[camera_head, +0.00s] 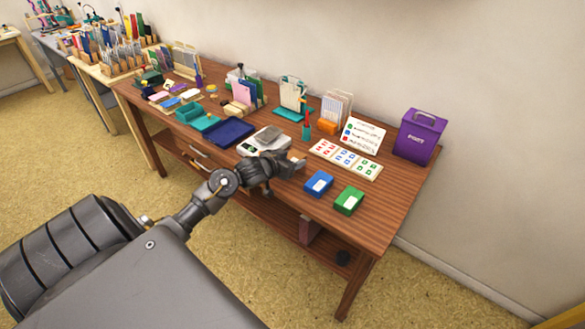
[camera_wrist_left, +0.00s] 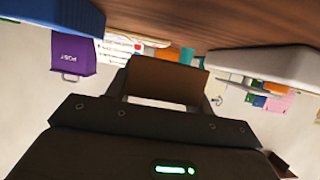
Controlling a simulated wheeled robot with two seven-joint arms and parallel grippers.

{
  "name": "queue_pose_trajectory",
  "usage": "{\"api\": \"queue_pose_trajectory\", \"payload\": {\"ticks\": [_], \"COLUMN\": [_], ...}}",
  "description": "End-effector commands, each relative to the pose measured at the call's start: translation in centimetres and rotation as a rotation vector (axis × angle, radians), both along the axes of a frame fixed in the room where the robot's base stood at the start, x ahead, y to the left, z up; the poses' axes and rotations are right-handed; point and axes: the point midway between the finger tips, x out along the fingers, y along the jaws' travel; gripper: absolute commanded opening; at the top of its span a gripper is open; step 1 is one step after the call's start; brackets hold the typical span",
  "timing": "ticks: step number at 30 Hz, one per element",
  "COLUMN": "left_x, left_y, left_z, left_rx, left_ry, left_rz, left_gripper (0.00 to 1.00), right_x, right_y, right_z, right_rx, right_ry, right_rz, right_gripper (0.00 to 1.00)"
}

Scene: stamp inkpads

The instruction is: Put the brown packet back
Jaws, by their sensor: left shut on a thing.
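My left gripper (camera_head: 287,167) is over the front part of the wooden table, beside the white scale-like device. It is shut on the brown packet (camera_wrist_left: 165,82), a flat brown block held between the fingers in the left wrist view. In the head view only a small part of the packet (camera_head: 299,162) shows at the fingertips. I cannot tell whether the packet touches the table. My right gripper is in neither view.
The blue inkpad (camera_head: 319,183) and green inkpad (camera_head: 349,200) lie right of the gripper. The white device (camera_head: 264,142) stands close behind.

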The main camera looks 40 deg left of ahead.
Motion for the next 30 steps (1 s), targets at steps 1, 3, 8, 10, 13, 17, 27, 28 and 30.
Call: {"api": "queue_pose_trajectory", "payload": {"ticks": [1, 3, 8, 10, 13, 17, 27, 28, 30], "left_x": [0.0, 0.3, 0.4, 0.4, 0.4, 0.4, 0.4, 0.4, 0.4], "left_y": [0.0, 0.2, 0.3, 0.3, 0.3, 0.3, 0.3, 0.3, 0.3], "left_z": [0.1, -0.4, -2.6, -3.3, -3.6, -3.6, -3.9, -3.9, -3.9], "left_rx": [0.0, -0.001, -0.001, 0.0, 0.0, 0.001, 0.001, 0.001, 0.001], "left_ry": [-0.002, 0.0, 0.001, 0.0, -0.002, -0.002, 0.0, 0.0, 0.0], "left_rz": [0.0, 0.001, 0.002, 0.001, 0.001, 0.001, 0.001, 0.001, 0.001], "left_gripper": [0.21, 0.21, 0.21, 0.21, 0.21, 0.21, 0.71, 0.74, 0.74], "right_x": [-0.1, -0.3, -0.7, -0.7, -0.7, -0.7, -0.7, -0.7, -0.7], "right_y": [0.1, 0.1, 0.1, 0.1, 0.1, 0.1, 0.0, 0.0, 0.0], "right_z": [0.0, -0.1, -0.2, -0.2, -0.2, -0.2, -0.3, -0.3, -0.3], "right_rx": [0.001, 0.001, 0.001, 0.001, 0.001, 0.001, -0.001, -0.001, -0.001], "right_ry": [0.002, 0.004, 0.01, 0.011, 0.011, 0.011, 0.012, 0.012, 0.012], "right_rz": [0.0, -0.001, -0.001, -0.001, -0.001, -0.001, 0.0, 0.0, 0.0], "right_gripper": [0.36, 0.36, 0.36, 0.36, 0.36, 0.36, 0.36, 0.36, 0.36]}}
